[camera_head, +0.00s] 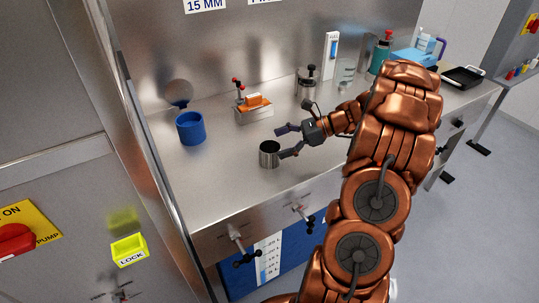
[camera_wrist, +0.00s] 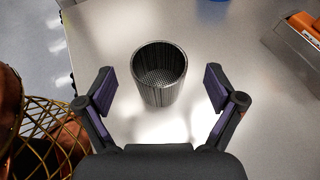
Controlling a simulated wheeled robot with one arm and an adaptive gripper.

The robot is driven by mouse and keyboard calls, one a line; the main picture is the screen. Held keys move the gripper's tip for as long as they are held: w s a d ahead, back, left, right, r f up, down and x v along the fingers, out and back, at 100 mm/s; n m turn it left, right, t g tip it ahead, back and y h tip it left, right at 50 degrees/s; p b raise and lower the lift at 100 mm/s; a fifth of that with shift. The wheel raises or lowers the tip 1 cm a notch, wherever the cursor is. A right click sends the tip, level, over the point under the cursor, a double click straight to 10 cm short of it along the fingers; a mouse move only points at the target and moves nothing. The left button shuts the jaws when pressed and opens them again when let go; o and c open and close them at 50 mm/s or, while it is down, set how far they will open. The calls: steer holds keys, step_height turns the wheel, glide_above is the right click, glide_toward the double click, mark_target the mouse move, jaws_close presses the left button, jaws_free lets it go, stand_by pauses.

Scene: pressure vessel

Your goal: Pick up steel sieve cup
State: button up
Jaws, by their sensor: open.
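The steel sieve cup (camera_head: 269,154) stands upright on the metal counter, near its front edge. In the wrist view the cup (camera_wrist: 160,80) is open at the top, with a perforated floor inside, and it sits ahead of and between the fingers. My gripper (camera_head: 284,142) is open and empty, just to the right of the cup in the head view. In the wrist view my gripper (camera_wrist: 160,90) shows its two purple-padded fingers apart, with a gap between each finger and the cup. I cannot tell its exact height over the counter.
A blue cup (camera_head: 190,128) stands on the counter behind and left of the sieve cup. An orange-topped metal block (camera_head: 254,107) and a metal canister (camera_head: 306,82) stand farther back. Valve handles (camera_head: 240,248) stick out from the counter front. The counter around the sieve cup is clear.

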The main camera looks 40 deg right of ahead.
mark_target(271, 147)
steer(key=shift+x, duration=1.65)
steer(key=shift+s+f, duration=0.1)
steer(key=c, duration=1.3)
steer(key=shift+o, duration=0.2)
